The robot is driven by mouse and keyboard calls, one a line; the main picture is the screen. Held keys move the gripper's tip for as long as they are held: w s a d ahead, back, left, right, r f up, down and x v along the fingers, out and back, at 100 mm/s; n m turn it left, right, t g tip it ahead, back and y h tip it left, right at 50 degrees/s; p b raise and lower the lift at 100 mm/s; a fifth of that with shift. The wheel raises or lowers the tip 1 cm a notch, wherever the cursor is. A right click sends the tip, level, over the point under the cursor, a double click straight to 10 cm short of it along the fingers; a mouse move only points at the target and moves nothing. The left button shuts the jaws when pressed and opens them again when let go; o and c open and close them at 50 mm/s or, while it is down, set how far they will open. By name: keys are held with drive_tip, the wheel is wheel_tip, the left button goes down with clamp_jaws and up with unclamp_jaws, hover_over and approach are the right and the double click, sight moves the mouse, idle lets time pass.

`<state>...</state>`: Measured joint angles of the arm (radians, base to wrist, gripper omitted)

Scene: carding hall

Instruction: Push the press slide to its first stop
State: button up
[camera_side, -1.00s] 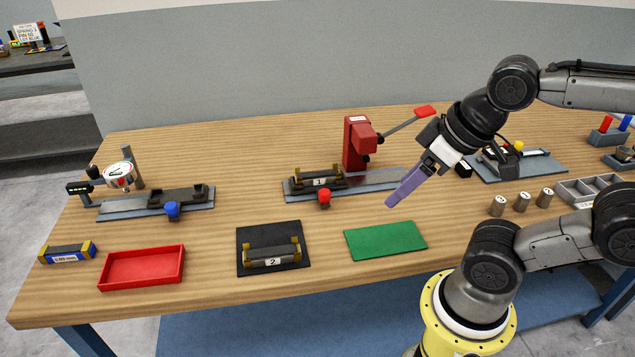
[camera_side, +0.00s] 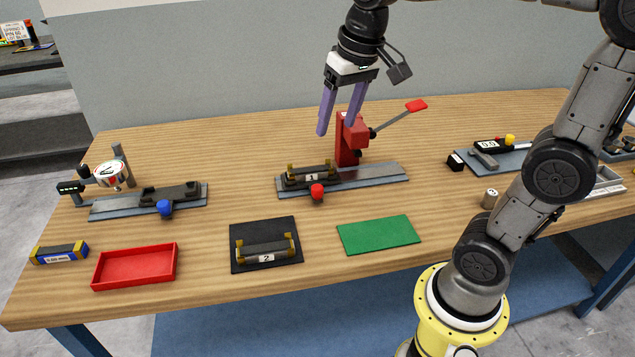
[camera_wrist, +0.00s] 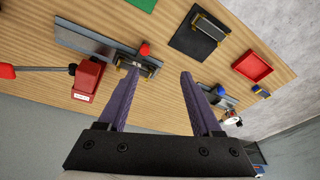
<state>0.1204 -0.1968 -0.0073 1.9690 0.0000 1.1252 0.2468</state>
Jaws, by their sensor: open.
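The red press (camera_side: 350,137) stands at the back of a grey rail plate (camera_side: 372,177), with a lever ending in a red handle (camera_side: 416,106) out to its right. The press slide (camera_side: 311,175) sits on the left part of this rail and carries a dark block with yellow ends labelled 1. A red knob (camera_side: 317,191) is at its front. My gripper (camera_side: 338,130) is open and empty, pointing down above and behind the slide, apart from it. In the wrist view the slide (camera_wrist: 135,66) shows partly behind the left finger, and the press (camera_wrist: 88,78) is to its left.
A second rail with a blue knob (camera_side: 165,207) and dial gauge (camera_side: 110,173) is at the left. A red tray (camera_side: 135,283), a black mat (camera_side: 238,262) with block 2 (camera_side: 265,252), and a green mat (camera_side: 379,235) lie in front. Bare wood separates them.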

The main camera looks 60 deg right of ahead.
drive_tip(key=w+d+f+m+g, duration=0.1)
drive_tip(key=w+d+f+g, duration=0.1)
drive_tip(key=w+d+f, duration=0.35)
hover_over(317, 187)
wheel_tip(317, 187, down, 4)
drive_tip(key=shift+m+g, duration=0.4)
wheel_tip(317, 187, down, 12)
drive_tip(key=shift+s+f, duration=0.1)
drive_tip(key=shift+f, duration=0.1)
clamp_jaws()
drive_tip(key=shift+r, duration=0.1)
idle(0.9)
